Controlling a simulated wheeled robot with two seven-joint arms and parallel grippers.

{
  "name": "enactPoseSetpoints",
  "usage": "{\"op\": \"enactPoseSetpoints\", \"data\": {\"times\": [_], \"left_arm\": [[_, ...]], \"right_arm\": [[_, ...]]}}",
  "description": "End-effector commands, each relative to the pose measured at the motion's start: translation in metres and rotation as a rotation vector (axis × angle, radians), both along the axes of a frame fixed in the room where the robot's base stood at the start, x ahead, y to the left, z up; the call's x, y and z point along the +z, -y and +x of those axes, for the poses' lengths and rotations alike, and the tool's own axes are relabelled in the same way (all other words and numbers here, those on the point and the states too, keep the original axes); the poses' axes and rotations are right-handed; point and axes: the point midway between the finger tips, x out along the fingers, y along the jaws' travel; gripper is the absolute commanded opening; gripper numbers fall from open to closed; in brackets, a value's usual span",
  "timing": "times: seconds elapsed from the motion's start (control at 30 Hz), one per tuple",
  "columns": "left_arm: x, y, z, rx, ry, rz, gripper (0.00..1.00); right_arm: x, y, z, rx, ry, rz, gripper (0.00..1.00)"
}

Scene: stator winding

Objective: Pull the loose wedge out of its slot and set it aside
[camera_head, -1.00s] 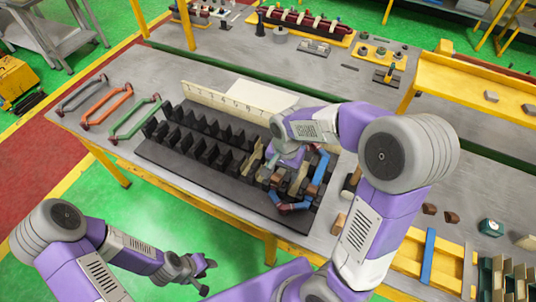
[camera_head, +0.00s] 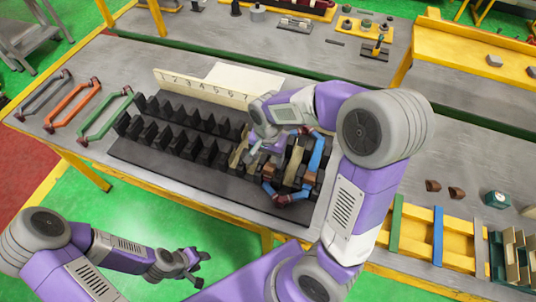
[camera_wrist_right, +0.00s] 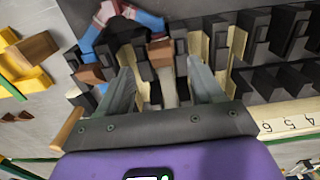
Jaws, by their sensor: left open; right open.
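The dark slotted stator block (camera_head: 215,182) lies on the grey table, with rows of black teeth. Pale tan wedge strips stand in slots toward its right end, one at the left of my right gripper (camera_head: 238,152) and one at its right (camera_head: 293,162). My right gripper (camera_head: 262,147) is open and low over the teeth. In the right wrist view its fingers (camera_wrist_right: 163,75) straddle a slot, with a pale strip (camera_wrist_right: 168,88) and a brown block (camera_wrist_right: 160,52) between them. I cannot tell which strip is loose. My left gripper (camera_head: 190,267) is open and empty, off the table's front edge.
A blue coil with brown ends (camera_head: 318,152) sits right of my right gripper. A numbered white ruler (camera_head: 200,90) stands behind the block. Grey, orange (camera_head: 72,107) and green (camera_head: 105,117) coil frames lie at left. A yellow rack (camera_head: 455,228) is at right.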

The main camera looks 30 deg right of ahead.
Motion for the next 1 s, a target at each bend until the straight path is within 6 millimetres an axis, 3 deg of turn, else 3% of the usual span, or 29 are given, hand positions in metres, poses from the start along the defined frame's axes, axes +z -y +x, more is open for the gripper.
{"op": "enactPoseSetpoints", "data": {"times": [0.4,0.83,1.0], "left_arm": [[-0.011,0.0,0.0,0.0,0.0,0.0,0.43],[-0.012,0.0,0.0,0.0,0.0,0.0,0.43],[-0.012,0.0,0.0,0.0,0.0,0.0,0.43]], "right_arm": [[-0.06,0.0,-0.001,0.0,-0.004,0.0,0.66],[-0.068,0.0,0.0,0.0,0.0,0.0,0.66],[-0.068,0.0,0.0,0.0,0.0,0.0,0.4]]}}
